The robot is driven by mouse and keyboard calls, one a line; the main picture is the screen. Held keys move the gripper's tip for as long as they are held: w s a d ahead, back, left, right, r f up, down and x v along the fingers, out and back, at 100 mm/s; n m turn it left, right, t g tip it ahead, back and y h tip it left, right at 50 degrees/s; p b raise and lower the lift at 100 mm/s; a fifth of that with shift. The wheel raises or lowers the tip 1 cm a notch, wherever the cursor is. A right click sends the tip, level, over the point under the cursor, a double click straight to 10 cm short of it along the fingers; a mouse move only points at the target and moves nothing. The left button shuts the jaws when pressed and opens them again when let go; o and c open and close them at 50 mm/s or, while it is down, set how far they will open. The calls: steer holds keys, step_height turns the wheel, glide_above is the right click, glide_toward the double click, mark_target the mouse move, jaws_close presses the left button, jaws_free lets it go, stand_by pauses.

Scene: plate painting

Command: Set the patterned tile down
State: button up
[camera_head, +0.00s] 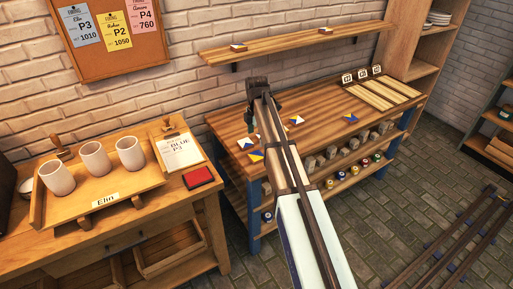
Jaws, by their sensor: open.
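Several small patterned tiles lie on the workbench. One is white with blue and orange (297,120), one blue and yellow (351,118). A mostly white one (245,143) and a blue and yellow one (256,156) lie close together near the left end. Two more tiles are on the wall shelf, at its left (238,47) and its right (326,30). My gripper (249,125) is open above the back left of the workbench (325,100). I see no tile held in it. My arm hides part of the bench, and which tile is meant cannot be told.
A wooden tray (92,209) with white cups stands on the left table, beside a clipboard (180,152) and a red pad (198,177). A slatted wooden rack (383,93) and small cards (362,74) occupy the bench's right end. Bare bench lies between tiles and rack.

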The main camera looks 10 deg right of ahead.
steer(key=shift+r, duration=1.35)
